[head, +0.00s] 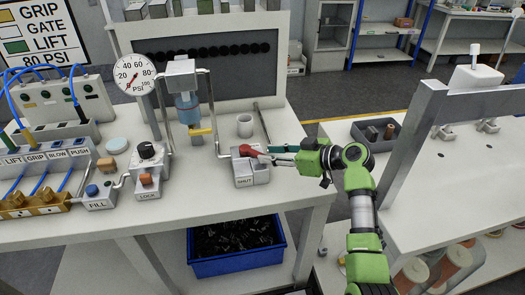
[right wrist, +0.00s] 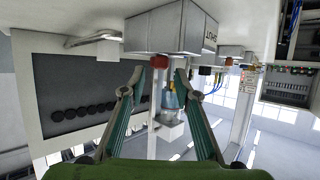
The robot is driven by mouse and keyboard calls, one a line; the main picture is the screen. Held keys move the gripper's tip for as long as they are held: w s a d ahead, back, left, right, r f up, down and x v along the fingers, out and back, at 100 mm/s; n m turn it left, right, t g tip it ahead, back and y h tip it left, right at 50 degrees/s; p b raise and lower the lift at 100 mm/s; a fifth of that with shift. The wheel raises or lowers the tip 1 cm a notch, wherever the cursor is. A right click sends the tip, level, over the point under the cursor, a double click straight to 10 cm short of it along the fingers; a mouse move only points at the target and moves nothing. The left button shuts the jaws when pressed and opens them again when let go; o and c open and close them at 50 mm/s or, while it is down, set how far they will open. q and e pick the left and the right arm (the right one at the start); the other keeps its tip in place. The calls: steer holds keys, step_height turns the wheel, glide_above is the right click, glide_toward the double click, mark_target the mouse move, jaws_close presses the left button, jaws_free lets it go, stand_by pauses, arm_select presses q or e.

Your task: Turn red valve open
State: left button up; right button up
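The red valve (head: 250,151) has a red handle on top of a small grey block (head: 244,181) marked SHUT, near the front right of the left bench. The handle extends right, towards my right gripper (head: 271,156). In the right wrist view the red end of the handle (right wrist: 158,62) shows just ahead of and between the fingertips of that gripper (right wrist: 156,76). The teal fingers are spread, with gaps on both sides of the red end. I cannot tell whether either finger touches it. My left gripper is not in view.
A pressure gauge (head: 134,74) and a blue-bodied fixture (head: 186,105) stand left of the valve. A grey cup (head: 245,126) is behind it. FILL (head: 98,197) and LOCK (head: 147,185) blocks are further left. A blue bin (head: 236,263) sits below; a grey post (head: 408,150) stands right.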

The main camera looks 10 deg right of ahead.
mark_target(259, 153)
steer(key=shift+x, duration=1.85)
